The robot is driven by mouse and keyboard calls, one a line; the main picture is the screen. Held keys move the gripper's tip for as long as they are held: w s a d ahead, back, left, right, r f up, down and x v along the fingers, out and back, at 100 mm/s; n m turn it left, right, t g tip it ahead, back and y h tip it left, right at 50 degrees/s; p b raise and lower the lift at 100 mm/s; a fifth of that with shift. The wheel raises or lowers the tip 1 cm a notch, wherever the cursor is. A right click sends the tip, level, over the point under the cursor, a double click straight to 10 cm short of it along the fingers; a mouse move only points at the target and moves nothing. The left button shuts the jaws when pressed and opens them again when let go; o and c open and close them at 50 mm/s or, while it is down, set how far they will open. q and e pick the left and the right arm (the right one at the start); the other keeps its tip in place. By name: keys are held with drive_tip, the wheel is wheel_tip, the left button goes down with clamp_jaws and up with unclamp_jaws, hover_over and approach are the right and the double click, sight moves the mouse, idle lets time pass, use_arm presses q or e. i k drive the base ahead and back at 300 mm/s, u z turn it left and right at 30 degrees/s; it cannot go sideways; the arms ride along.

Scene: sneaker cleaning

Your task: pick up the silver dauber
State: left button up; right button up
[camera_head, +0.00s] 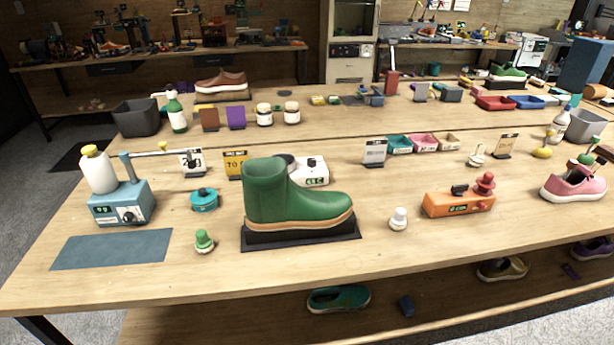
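A small whitish-silver knobbed piece (398,219), which looks like the silver dauber, stands upright on the wooden table (330,272) to the right of the green boot. A similar green dauber (204,242) stands left of the boot. A cream knobbed piece (477,156) stands farther back on the right; I cannot tell what it is. Neither of my grippers is in view.
The green boot (290,200) stands on a black base beside the silver dauber. An orange device (458,203) stands to its right. A pink shoe (573,185) is at the far right. The table front is clear.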

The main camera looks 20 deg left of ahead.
sight(397, 221)
drive_tip(key=z, duration=0.45)
drive_tip(key=k, duration=0.55)
drive_tip(key=z, duration=0.7)
drive_tip(key=i, duration=0.7)
drive_tip(key=u, duration=1)
drive_tip(key=i, duration=0.9)
drive_tip(key=u, duration=1.1)
